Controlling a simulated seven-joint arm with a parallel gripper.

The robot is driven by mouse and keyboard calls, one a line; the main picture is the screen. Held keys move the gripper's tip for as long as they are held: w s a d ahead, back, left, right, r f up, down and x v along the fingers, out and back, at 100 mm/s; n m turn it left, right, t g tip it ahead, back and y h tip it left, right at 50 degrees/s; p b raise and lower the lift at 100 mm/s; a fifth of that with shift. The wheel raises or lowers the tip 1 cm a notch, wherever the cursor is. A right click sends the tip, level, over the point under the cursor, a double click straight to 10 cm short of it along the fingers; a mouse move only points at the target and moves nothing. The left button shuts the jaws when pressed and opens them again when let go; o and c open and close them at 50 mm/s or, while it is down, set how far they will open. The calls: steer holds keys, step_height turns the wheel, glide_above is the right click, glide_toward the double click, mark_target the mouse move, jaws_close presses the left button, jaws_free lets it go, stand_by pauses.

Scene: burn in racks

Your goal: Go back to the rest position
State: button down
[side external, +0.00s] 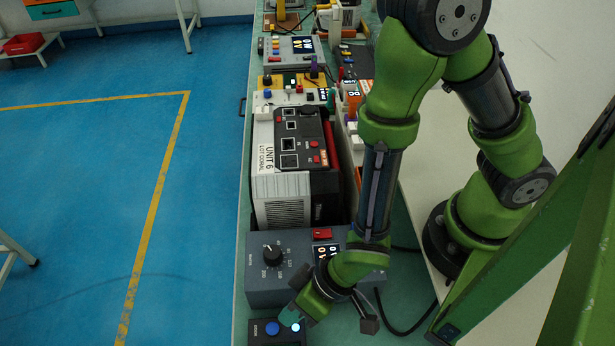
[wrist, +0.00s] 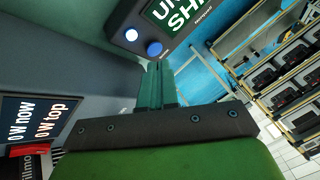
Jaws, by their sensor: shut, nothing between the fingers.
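My gripper (side external: 290,316) is at the front end of the bench in the side external view, pointing down and left over a small dark button box (side external: 257,338). The box carries a blue button (side external: 272,328) and a lit white button. In the wrist view my gripper's two teal fingers (wrist: 157,72) are together with nothing between them. Their tips are near the blue button (wrist: 154,48), beside the lit white button (wrist: 131,34). I cannot tell whether they touch the box. A green screen with partly cut-off white text (wrist: 177,15) is on the box.
A grey-blue control box with a black knob (side external: 272,254) stands just behind my gripper. Behind it is a unit labelled "UNIT 6" (side external: 284,200), then more instruments (side external: 290,50). A black cable (side external: 405,325) lies to the right. The blue floor (side external: 90,200) at left is open.

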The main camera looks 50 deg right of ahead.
steer(key=w+d+r+m+t+h, duration=0.1)
steer(key=w+d+r+m, duration=0.1)
steer(key=d+r, duration=1.1)
steer(key=w+d+r+m+t+h, duration=0.2)
steer(key=w+d+r+m, duration=0.1)
steer(key=d+r, duration=1.1)
step_height(320, 180, up, 2)
steer(key=shift+w+r+m+h, duration=0.2)
steer(key=shift+w+m+h, duration=0.15)
steer(key=shift+m, duration=0.15)
